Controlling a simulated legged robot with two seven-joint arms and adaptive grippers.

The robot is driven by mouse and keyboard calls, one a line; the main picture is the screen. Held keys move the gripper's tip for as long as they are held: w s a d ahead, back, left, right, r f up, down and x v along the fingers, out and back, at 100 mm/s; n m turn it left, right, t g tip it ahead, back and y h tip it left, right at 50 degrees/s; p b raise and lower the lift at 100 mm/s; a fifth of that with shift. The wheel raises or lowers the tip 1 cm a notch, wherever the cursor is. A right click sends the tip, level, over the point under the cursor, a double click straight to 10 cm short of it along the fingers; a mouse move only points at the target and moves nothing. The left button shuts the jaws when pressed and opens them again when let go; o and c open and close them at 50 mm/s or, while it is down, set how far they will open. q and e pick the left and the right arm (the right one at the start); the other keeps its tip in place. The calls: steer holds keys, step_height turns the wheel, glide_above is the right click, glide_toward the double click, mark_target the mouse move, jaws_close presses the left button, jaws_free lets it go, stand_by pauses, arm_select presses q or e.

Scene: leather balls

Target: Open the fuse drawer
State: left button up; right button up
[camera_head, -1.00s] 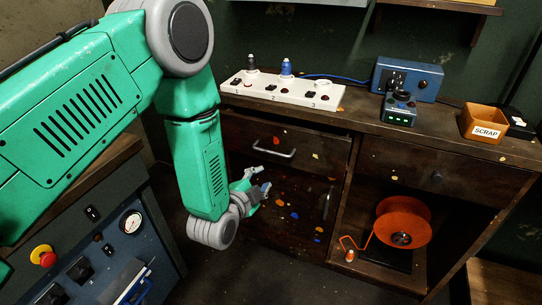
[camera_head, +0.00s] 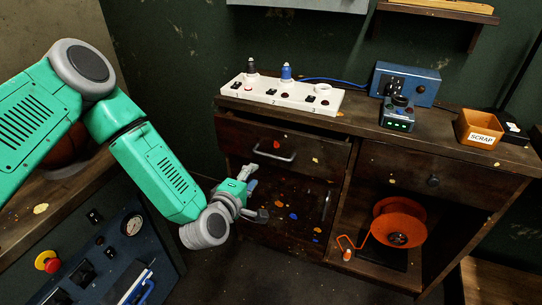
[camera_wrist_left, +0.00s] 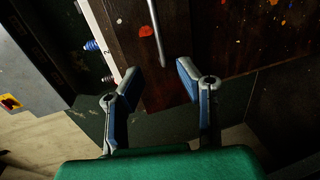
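The workbench has a left drawer (camera_head: 310,150) with a metal bar handle (camera_head: 273,152) and a right drawer (camera_head: 400,171) with a dark round knob (camera_head: 433,180). My right gripper is not in view.
A white socket strip (camera_head: 282,92), a blue box (camera_head: 418,84) and an orange scrap bin (camera_head: 478,128) stand on the bench top. An orange reel (camera_head: 398,222) sits in the open lower bay. A blue panel with a red button (camera_head: 47,261) is at the lower left.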

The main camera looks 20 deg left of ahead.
mark_target(271, 157)
arm_select(q)
steer(key=b+x, duration=0.1)
steer(key=x, duration=1.1)
steer(key=shift+w+d+b, duration=0.15)
steer(key=shift+w+b, duration=0.2)
steer(key=shift+w+a+f, duration=0.1)
steer(key=shift+a, duration=0.15)
steer(key=shift+c, duration=0.5)
steer(key=shift+d, duration=0.15)
jaws_close()
steer(key=shift+d, duration=0.15)
